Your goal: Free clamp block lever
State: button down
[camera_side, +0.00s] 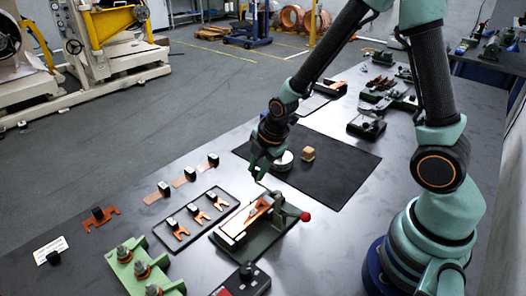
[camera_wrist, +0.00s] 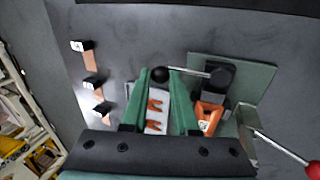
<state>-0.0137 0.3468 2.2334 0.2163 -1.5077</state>
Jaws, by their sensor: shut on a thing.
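The clamp block (camera_side: 262,237) stands on a dark green base plate near the middle of the table, with a copper piece (camera_side: 257,213) in it. In the wrist view its dark clamp body (camera_wrist: 218,76) sits at the upper right. A thin lever rod (camera_wrist: 190,73) runs left from that body to a black ball knob (camera_wrist: 160,74). My gripper (camera_side: 259,175) is above the clamp's far end. In the wrist view my gripper (camera_wrist: 161,80) has its green fingers shut on the black knob. A second arm with a red knob (camera_side: 304,216) sticks out to the right.
A black tray (camera_side: 222,193) with forked copper pieces lies left of the clamp. A black mat (camera_side: 345,160) lies behind, with a tan block (camera_side: 308,154) and a round silver thing (camera_side: 283,160). Green blocks with posts (camera_side: 140,270) stand in front.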

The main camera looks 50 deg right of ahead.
jog(key=shift+d, duration=0.1)
dwell(0.3)
jog(key=shift+s+d+m, duration=0.1)
jog(key=shift+d+m, duration=0.25)
jog(key=shift+m, duration=0.35)
jog(key=c, duration=0.7)
grip_release()
jog(key=shift+r, duration=0.1)
jog(key=v, duration=1.2)
